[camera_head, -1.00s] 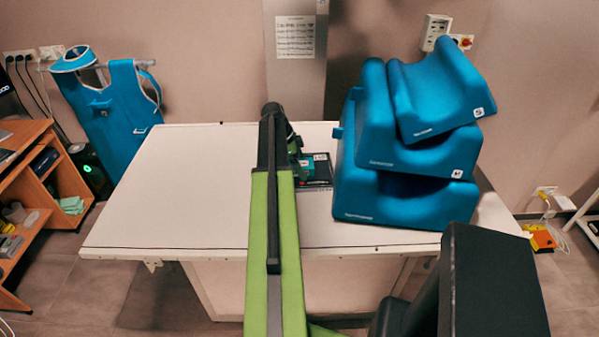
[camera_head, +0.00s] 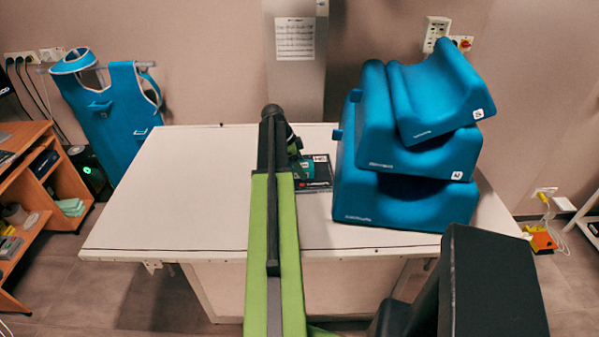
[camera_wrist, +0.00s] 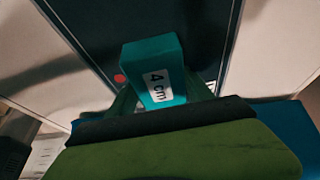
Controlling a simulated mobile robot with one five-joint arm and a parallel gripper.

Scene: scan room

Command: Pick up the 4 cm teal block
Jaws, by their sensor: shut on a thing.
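The teal block (camera_wrist: 154,62) with a white "4 cm" label sits between the green fingers of my gripper (camera_wrist: 160,95) in the wrist view. My gripper is shut on it. A dark flat pad (camera_wrist: 209,24) with a red dot lies below the block; I cannot tell whether the block is touching it or just above it. In the head view the block (camera_head: 305,172) shows partly beside my arm, over the pad (camera_head: 320,184) on the white table (camera_head: 170,200). My arm hides most of my gripper there.
A stack of blue foam supports (camera_head: 400,203) stands close to the right of the pad. The table's left half is clear. A grey column (camera_head: 297,85) rises behind the table. A wooden shelf (camera_head: 40,178) is at the left.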

